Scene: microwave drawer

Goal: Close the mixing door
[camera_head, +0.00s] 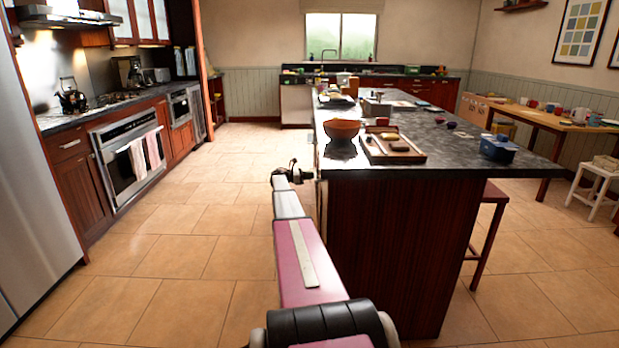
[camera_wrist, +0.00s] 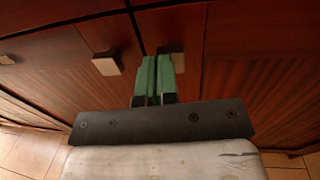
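No door is labelled as the mixing door, so I cannot tell which one it is. In the wrist view, dark red wooden cabinet fronts (camera_wrist: 235,75) fill the space ahead, with a seam between two panels near the middle. A pale square handle (camera_wrist: 107,64) is left of my gripper (camera_wrist: 158,64). Another handle (camera_wrist: 172,47) shows just behind the fingertips; I cannot tell whether they touch it. My green fingers are together with no clear gap and nothing visible between them. In the head view, my gripper (camera_head: 290,172) is beside the left edge of the kitchen island (camera_head: 390,245).
An orange bowl (camera_head: 341,130) and a wooden tray (camera_head: 392,150) stand on the island counter. An oven (camera_head: 130,160) with towels is in the left counter. A stool (camera_head: 490,225) stands right of the island. The tiled floor (camera_head: 190,235) left of the island is clear.

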